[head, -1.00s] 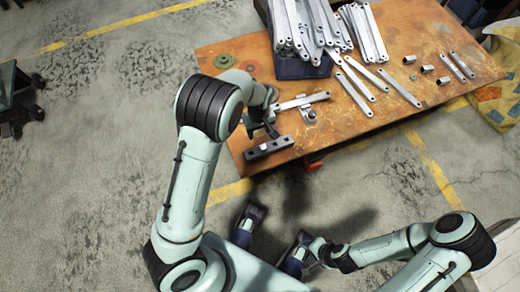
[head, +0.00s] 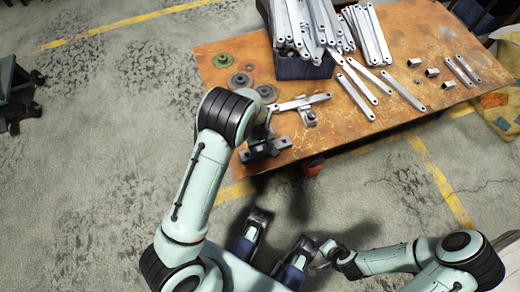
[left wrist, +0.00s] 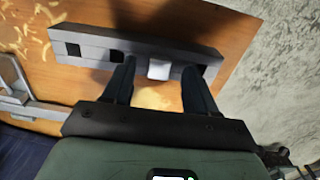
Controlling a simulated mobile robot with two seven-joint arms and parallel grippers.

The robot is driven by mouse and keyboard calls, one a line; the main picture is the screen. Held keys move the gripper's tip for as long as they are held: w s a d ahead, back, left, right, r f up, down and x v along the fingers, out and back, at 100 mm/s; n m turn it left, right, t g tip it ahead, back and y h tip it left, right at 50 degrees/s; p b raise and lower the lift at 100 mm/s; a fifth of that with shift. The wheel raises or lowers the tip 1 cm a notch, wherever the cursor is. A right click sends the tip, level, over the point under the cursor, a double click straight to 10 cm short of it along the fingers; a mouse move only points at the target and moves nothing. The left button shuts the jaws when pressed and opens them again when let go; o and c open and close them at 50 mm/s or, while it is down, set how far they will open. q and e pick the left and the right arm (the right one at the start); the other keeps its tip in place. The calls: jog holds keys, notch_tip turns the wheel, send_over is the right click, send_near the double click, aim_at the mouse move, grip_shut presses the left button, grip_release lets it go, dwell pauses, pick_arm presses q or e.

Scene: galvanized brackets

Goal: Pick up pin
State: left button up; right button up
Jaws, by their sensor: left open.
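The pin (left wrist: 159,69) is a small light-grey piece at a grey block with dark square holes, in the left wrist view. The block (left wrist: 85,48) lies near the table's front left edge, and it also shows in the head view (head: 284,144). My left gripper (left wrist: 160,80) is open, with one finger on each side of the pin and the fingertips over the block. I cannot tell whether they touch. In the head view my left gripper (head: 262,148) hides part of the block and the pin. My right gripper (head: 319,266) is low, away from the table; its jaws are unclear.
The rusty table (head: 340,118) bears a dark bin (head: 300,68) heaped with metal bars. Loose bars, small cylinders (head: 432,72) and round discs (head: 240,80) lie about. A bar with a bracket (head: 308,116) lies close behind my left gripper.

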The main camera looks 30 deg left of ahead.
pick_arm(q)
jog(key=shift+f, duration=0.45)
jog(key=shift+r, duration=0.1)
grip_shut()
pick_arm(e)
jog(key=shift+w+d+f, duration=0.1)
jog(key=shift+w, duration=0.1)
